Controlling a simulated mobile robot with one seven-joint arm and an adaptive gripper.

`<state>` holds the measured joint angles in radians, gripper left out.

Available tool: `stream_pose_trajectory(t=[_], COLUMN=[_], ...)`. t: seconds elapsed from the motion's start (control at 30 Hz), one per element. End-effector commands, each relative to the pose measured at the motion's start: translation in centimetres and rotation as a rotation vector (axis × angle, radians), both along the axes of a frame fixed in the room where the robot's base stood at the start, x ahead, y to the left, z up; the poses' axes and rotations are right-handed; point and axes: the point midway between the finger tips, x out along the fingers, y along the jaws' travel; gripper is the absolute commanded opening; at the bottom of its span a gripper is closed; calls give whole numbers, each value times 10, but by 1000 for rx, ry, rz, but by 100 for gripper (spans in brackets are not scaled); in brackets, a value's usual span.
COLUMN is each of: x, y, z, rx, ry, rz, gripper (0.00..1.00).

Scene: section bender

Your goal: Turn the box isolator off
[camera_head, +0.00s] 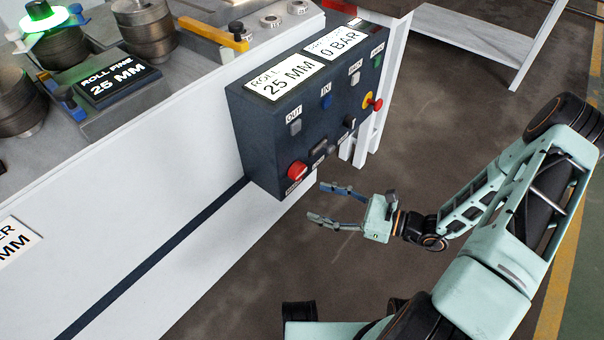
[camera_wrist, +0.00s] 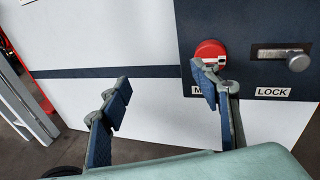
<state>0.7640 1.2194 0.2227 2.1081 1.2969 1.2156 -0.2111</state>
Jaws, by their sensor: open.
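The dark control box (camera_head: 250,130) is mounted on the white machine's side. A red rotary knob (camera_head: 297,170), which looks like the isolator, sits at its lower left corner. In the wrist view the red knob (camera_wrist: 207,47) is partly hidden behind my right finger, and the label below it is mostly covered. My gripper (camera_head: 319,202) is open and empty, in front of and below the box's lower edge. In the wrist view my gripper (camera_wrist: 160,84) has its right finger overlapping the knob and its left finger over white panel; contact with the knob cannot be told.
Beside the knob is a metal latch (camera_wrist: 298,60) above a LOCK label (camera_wrist: 272,92). A red and yellow emergency button (camera_head: 371,102), a blue button (camera_head: 326,102) and a grey button (camera_head: 295,127) are on the box face. The floor (camera_head: 300,265) around my gripper is clear.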

Motion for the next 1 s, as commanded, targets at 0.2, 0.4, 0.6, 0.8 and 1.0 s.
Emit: stream_pose_trajectory(t=[0.2,0.4,0.6,0.8,1.0], x=[29,40,59,82,97], y=[-24,-23,4,34,52], z=[-19,-21,-22,-22,-21], rx=[124,143,142,142,140], ry=[32,35,35,34,35], rz=[-257,-303,-298,-298,-299], gripper=[57,57,57,57,57])
